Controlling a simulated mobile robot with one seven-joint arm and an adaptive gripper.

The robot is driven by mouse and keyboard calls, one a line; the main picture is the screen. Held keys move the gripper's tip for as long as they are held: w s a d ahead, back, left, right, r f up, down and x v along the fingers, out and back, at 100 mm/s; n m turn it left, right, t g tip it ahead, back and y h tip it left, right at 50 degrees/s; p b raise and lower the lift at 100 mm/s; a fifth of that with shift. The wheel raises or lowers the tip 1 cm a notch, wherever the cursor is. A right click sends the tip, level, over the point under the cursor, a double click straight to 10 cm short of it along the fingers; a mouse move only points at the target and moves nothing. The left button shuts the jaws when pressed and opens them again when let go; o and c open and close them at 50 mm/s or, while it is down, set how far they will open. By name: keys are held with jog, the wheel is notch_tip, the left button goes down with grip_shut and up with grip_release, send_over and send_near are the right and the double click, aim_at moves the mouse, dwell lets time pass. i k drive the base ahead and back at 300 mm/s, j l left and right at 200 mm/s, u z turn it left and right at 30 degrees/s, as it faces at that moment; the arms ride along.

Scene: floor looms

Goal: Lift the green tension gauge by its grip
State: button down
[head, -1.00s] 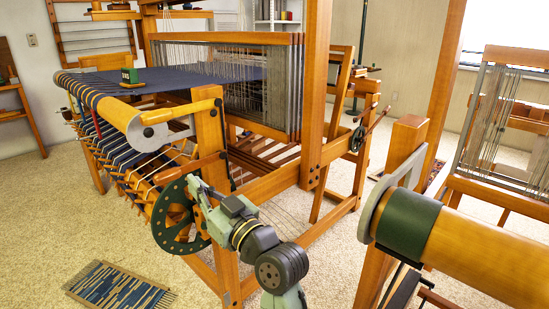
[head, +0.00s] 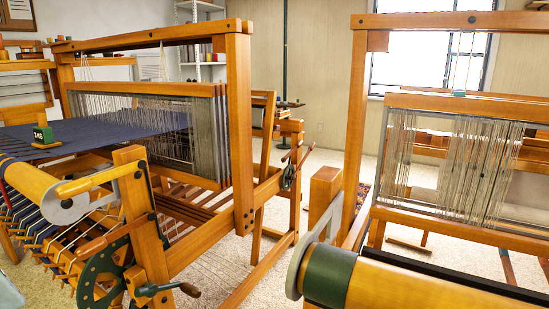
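The green tension gauge (head: 43,134) is a small green block with pale markings on its face. It stands upright on the dark blue cloth (head: 105,134) of the left loom, at the left of the head view. A thin yellowish base shows under it. Its grip is too small to make out. My gripper is not in view. Nothing is seen touching the gauge.
The left loom's cloth roller (head: 38,190) and wooden post (head: 146,220) stand in front of the gauge. A green ratchet wheel (head: 100,275) is below. The right loom's roller (head: 400,285) fills the lower right. Carpet (head: 215,265) shows between the looms.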

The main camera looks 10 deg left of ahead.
aim_at(43, 135)
jog(key=u, duration=1.45)
